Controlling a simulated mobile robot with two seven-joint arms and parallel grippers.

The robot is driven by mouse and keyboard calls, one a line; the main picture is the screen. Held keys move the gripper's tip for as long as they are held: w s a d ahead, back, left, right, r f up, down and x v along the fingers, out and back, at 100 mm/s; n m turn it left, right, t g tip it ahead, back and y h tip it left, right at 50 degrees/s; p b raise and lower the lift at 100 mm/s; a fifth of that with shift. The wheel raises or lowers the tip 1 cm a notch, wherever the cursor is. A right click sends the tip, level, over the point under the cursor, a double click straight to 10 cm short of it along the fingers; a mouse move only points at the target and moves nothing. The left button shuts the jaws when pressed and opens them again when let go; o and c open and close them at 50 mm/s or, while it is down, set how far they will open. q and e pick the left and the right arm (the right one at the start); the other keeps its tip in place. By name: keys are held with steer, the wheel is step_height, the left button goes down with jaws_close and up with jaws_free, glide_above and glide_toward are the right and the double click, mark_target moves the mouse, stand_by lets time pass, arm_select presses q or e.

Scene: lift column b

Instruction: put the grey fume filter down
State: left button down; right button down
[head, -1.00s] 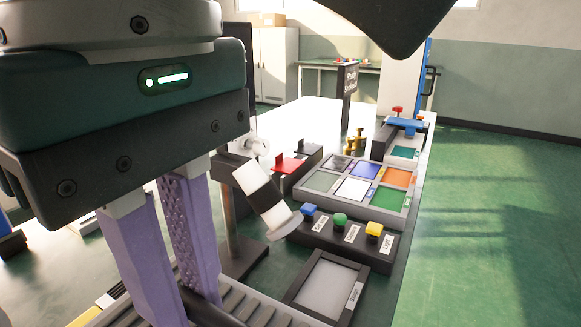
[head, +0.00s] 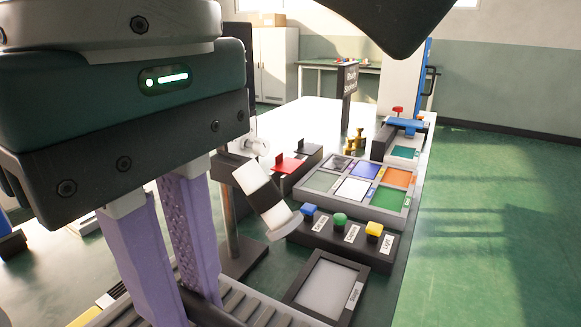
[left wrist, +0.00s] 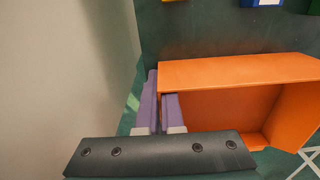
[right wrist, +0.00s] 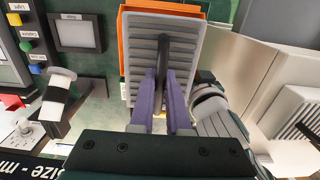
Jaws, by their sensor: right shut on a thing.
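The grey fume filter (right wrist: 184,52) is a slatted panel with a dark bar handle; in the right wrist view it fills the middle. My right gripper (right wrist: 163,82) is shut on that handle. In the head view the same gripper (head: 172,275) is large at the left, with part of the slatted filter (head: 255,316) at the bottom edge. An orange box (right wrist: 205,10) shows behind the filter; I cannot tell whether they touch.
A black-and-white nozzle (head: 262,195) on a stand is close to the right of my right gripper. Green floor (head: 490,230) is clear at the right.

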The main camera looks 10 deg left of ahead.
steer(key=shift+s+a+r, duration=0.15)
steer(key=shift+a+r, duration=0.1)
steer(key=shift+r, duration=0.35)
steer(key=shift+d+r, duration=0.15)
steer(key=shift+r, duration=0.4)
steer(key=shift+d+f, duration=0.1)
steer(key=shift+f, duration=0.2)
step_height(320, 180, down, 17)
steer(key=c, duration=0.9)
jaws_free()
steer(key=shift+f, duration=0.15)
